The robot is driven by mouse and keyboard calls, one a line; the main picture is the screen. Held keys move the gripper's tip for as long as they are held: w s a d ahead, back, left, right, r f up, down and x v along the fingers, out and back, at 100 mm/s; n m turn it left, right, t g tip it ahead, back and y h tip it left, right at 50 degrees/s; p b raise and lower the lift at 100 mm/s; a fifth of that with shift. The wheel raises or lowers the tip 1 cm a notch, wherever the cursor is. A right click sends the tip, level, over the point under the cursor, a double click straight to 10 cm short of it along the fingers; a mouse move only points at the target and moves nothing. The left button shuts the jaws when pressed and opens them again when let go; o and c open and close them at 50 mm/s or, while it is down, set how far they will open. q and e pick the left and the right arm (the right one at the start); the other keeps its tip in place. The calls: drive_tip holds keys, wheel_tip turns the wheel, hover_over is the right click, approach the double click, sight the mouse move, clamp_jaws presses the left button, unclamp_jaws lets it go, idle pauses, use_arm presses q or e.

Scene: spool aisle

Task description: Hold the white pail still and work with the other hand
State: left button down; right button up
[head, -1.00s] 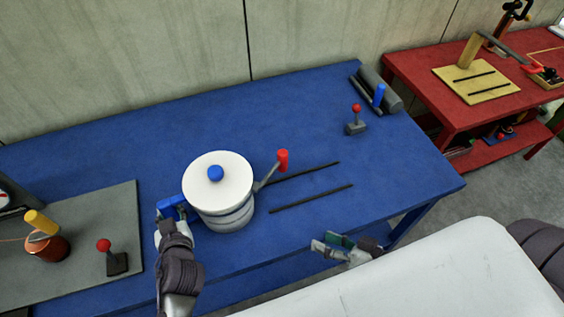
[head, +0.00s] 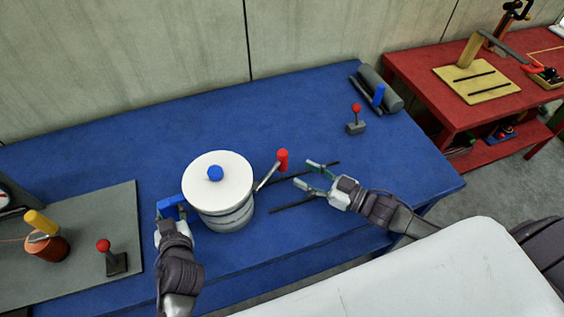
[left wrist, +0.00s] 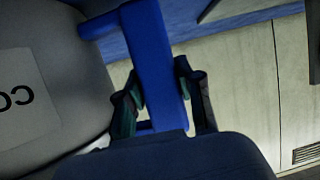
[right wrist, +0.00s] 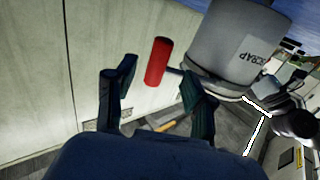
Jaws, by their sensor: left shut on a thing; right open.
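The white pail (head: 218,190) stands upright on the blue table, with a white lid and a blue knob (head: 215,173). A blue handle (head: 171,204) sticks out on its left side, and a crank with a red grip (head: 282,158) on its right. My left gripper (head: 168,215) is shut on the blue handle; the left wrist view shows the handle (left wrist: 155,65) between the fingers. My right gripper (head: 315,175) is open and empty, just right of the red grip and apart from it. In the right wrist view the red grip (right wrist: 158,61) appears beyond and between the open fingers.
Two dark slots (head: 293,205) lie in the table right of the pail. A grey mat (head: 128,215) at left holds a copper spool (head: 48,246) and another red-knobbed lever (head: 110,255).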

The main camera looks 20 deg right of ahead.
sight(282, 163)
drive_tip(key=x, duration=0.7)
drive_tip(key=shift+w+a, duration=0.25)
drive_tip(key=shift+w, duration=0.05)
drive_tip(key=shift+c, duration=0.4)
clamp_jaws()
